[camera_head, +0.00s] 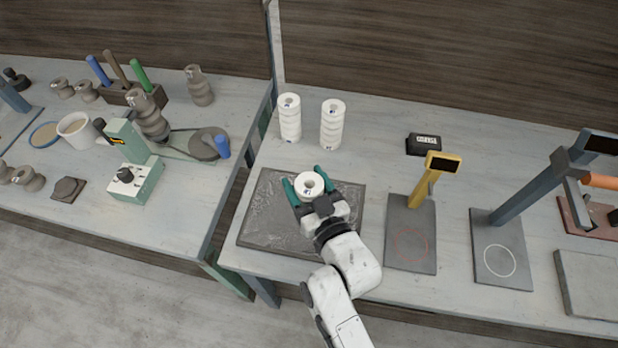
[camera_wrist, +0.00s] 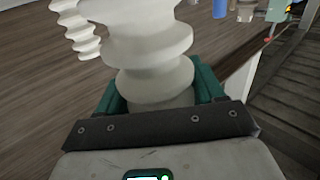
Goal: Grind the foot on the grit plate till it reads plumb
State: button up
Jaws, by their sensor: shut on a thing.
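My gripper (camera_head: 309,184) has green fingers and is shut on a white ribbed piece (camera_head: 311,180) with a hole in its top. The piece looks upright over the dark grit plate (camera_head: 262,203); whether its foot touches the plate is hidden. In the wrist view the same white piece (camera_wrist: 150,55) stands between the green fingers (camera_wrist: 160,95), its lower end behind the gripper's dark bar. A yellow gauge post (camera_head: 430,180) with a dark display stands on a grey base with a red circle (camera_head: 409,262). I cannot read its display.
Two white ribbed stacks (camera_head: 290,118) (camera_head: 332,125) stand behind the plate. A black box (camera_head: 424,144) lies at the back. A blue-grey stand (camera_head: 530,190) has a base with a white circle. The left bench holds grey pieces and tools (camera_head: 135,175); a gap separates the benches.

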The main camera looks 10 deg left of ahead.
aim_at(300, 175)
jog(key=shift+a+p, duration=0.65)
jog(key=shift+p, duration=0.7)
jog(key=shift+d+r, duration=0.1)
jog(key=shift+r, duration=2.5)
